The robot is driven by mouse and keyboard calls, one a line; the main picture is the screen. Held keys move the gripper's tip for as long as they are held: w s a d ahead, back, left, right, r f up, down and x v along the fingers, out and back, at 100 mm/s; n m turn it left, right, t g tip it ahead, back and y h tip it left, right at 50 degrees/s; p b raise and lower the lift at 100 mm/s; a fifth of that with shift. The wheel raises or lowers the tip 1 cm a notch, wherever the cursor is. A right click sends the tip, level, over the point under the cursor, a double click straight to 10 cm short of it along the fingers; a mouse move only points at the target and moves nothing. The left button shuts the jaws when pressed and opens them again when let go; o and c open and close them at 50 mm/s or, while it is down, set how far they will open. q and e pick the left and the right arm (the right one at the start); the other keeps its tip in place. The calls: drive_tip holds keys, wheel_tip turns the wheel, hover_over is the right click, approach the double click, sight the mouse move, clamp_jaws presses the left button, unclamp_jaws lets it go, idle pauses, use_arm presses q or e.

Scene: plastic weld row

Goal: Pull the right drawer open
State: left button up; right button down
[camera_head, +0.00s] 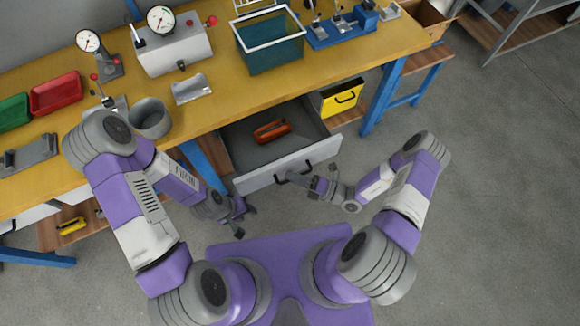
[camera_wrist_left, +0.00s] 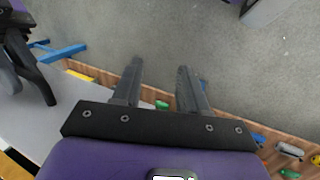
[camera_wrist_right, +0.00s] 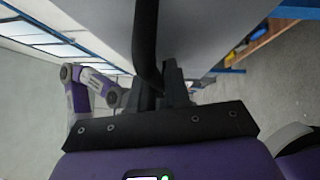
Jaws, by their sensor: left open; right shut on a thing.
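The right drawer (camera_head: 262,142) is out from under the yellow bench, with its inside in view. An orange-red tool (camera_head: 271,131) lies in it. Its light front panel (camera_head: 308,160) has a dark bar handle (camera_head: 291,176). My right gripper (camera_head: 304,183) is at this handle and shut on it. In the right wrist view the dark handle (camera_wrist_right: 147,45) runs down between the fingers in front of the pale panel (camera_wrist_right: 192,35). My left gripper (camera_head: 241,219) is open and empty, left of the drawer and away from it. Its spread fingers (camera_wrist_left: 158,88) show in the left wrist view.
The yellow bench top (camera_head: 222,99) carries a teal bin (camera_head: 270,50), gauges, a grey cup (camera_head: 150,118) and red and green trays. A yellow box (camera_head: 338,98) stands right of the drawer. Blue bench legs (camera_head: 383,98) flank it.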

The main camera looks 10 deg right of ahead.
drive_tip(key=shift+s+d, duration=0.1)
drive_tip(key=shift+s, duration=0.1)
drive_tip(key=c, duration=1.2)
unclamp_jaws()
drive_tip(key=v, duration=0.7)
drive_tip(key=shift+d, duration=0.3)
drive_tip(key=shift+s+a, duration=0.1)
drive_tip(key=shift+s, duration=0.05)
